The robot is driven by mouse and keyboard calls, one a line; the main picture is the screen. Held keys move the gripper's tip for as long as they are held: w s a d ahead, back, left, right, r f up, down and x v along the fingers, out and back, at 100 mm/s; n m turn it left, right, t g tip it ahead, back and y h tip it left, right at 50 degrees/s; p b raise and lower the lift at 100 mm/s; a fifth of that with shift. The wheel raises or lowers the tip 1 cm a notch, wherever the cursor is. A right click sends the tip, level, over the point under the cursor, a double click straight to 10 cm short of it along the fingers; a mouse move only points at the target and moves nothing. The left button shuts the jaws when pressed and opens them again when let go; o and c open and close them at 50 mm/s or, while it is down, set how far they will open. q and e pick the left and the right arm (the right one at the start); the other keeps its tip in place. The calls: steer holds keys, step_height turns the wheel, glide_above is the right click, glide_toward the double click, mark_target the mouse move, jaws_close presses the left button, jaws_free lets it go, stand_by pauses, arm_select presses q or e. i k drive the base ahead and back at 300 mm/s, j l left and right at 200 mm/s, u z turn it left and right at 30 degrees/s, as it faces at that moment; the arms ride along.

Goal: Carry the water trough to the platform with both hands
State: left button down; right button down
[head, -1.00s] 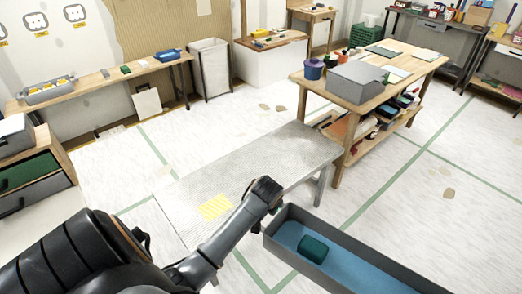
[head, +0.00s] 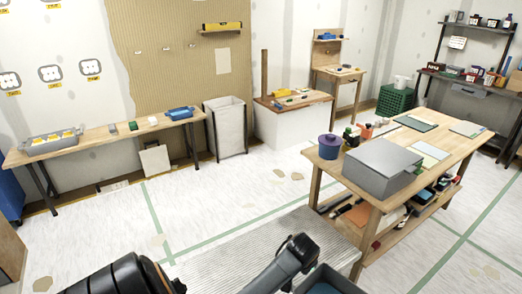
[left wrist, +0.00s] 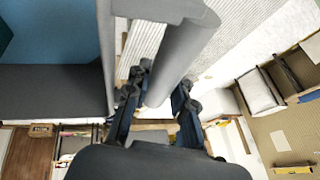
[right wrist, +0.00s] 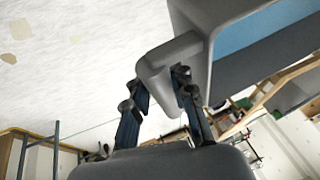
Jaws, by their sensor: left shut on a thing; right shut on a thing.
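The water trough (head: 345,285) is a long grey box with a blue inside, cut off at the bottom edge of the head view. The platform (head: 235,253) is a low pale ribbed surface just left of the trough. My left gripper (left wrist: 160,103) is shut on the grey handle (left wrist: 185,55) at one end of the trough, beside its wall. My right gripper (right wrist: 160,95) is shut on the grey handle (right wrist: 158,68) at another end; it is outside the head view.
A wooden workbench (head: 445,150) with a grey box (head: 380,165) on top stands beyond the platform to the right. Open floor (head: 215,185) lies between.

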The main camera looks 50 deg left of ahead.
mark_target(239, 259)
steer(key=i+u, duration=0.45)
steer(key=i+l+u, duration=0.1)
steer(key=i+u, duration=0.55)
steer(key=u, duration=0.15)
steer(key=i+u, duration=0.5)
steer(key=u, duration=0.9)
